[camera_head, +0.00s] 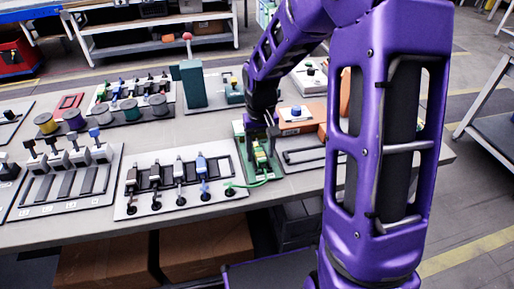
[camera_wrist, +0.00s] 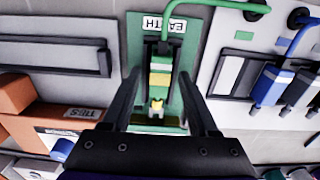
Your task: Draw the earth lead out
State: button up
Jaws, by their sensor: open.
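The earth lead's plug (camera_wrist: 159,80), a yellow, green and dark block, sits on a green plate (camera_wrist: 190,30) with a label reading EARTH. In the head view the plug (camera_head: 261,157) stands on the plate, partly hidden by my gripper (camera_head: 259,133). A green cable (camera_head: 248,184) runs from near the plate's front to the white board on the left. The cable (camera_wrist: 254,18) also shows at the top of the wrist view. My gripper (camera_wrist: 160,76) is open, its fingers on either side of the plug with gaps visible. Contact cannot be told.
The white board (camera_head: 160,205) beside the plate carries several coloured plugs with leads. A grey slotted panel (camera_wrist: 60,60) and orange blocks (camera_wrist: 15,95) lie on the other side. A teal post (camera_head: 193,84) with a red-knobbed lever stands behind.

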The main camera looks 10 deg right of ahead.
jog(key=shift+r+p, duration=2.7)
jog(key=shift+r, duration=0.8)
